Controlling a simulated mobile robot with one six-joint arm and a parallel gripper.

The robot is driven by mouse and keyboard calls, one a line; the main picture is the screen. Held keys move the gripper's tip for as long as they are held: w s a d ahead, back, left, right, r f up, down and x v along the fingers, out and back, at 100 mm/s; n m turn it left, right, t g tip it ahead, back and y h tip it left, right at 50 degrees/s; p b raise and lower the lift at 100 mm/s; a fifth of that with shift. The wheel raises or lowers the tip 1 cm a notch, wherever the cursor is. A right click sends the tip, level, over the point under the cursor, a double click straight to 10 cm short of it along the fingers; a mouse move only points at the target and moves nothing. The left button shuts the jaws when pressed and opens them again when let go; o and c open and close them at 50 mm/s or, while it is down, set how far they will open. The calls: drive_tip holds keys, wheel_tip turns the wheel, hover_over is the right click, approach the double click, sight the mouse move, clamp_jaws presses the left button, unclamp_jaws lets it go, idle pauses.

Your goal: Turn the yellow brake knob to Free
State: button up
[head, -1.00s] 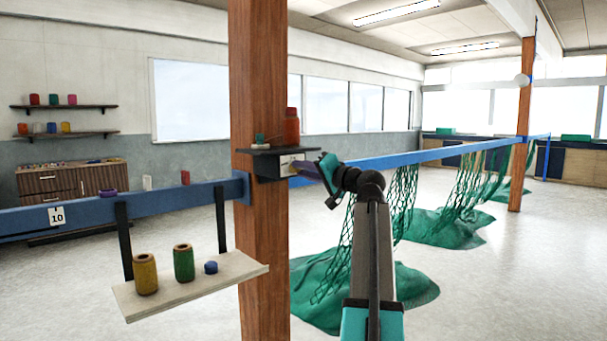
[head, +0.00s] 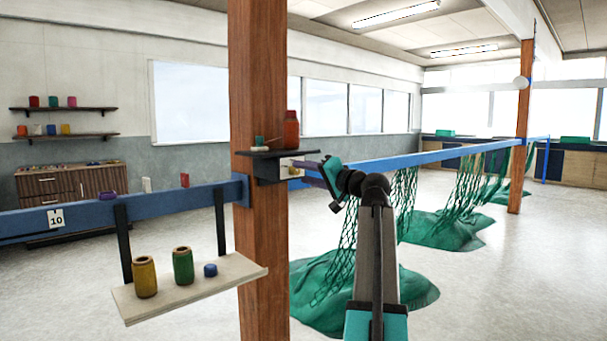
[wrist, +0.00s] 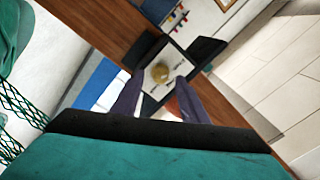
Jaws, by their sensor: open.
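The yellow knob (wrist: 160,72) sits on a white plate (wrist: 158,84) with small dark markings that are too small to read. In the wrist view it lies ahead of my gripper (wrist: 159,80), between the tips of its two purple fingers. The fingers are open, with a gap on each side of the knob; I cannot tell how far ahead it is. In the head view my gripper (head: 303,170) is beside the plate (head: 287,166) on the wooden post, and the knob is tiny there and partly hidden.
A dark shelf (head: 265,153) above the plate holds a red bottle (head: 291,130). A blue rail (head: 430,155) with green nets (head: 400,205) runs behind my arm. A pale hanging shelf (head: 215,282) at the left carries a yellow spool (head: 145,277) and a green spool (head: 183,266).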

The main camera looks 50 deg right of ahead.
drive_tip(key=s, duration=1.2)
drive_tip(key=shift+s+a, duration=0.25)
drive_tip(key=shift+a, duration=0.15)
drive_tip(key=shift+f, duration=0.15)
